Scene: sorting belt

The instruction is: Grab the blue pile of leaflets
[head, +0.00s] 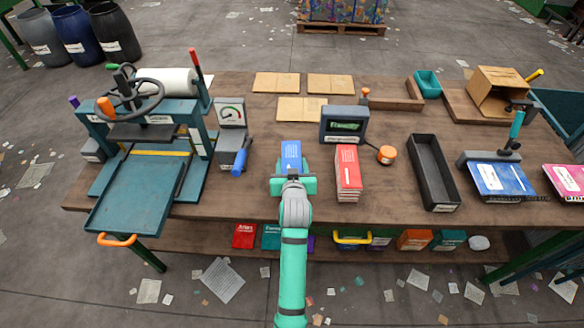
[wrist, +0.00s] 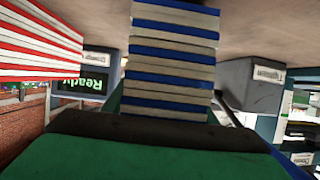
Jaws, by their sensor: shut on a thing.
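The blue pile of leaflets (head: 291,155) is near the front middle of the table, just beyond my gripper (head: 292,178). In the wrist view the blue pile (wrist: 170,62) shows as a stack of blue and white layers. The fingers of my gripper (wrist: 172,100) are on either side of it, shut on the pile.
A red pile of leaflets (head: 348,172) stands close to the right. A screen (head: 344,124) is behind it. A blue-handled device (head: 236,145) and a press (head: 140,140) are to the left. A black tray (head: 434,172) lies farther right.

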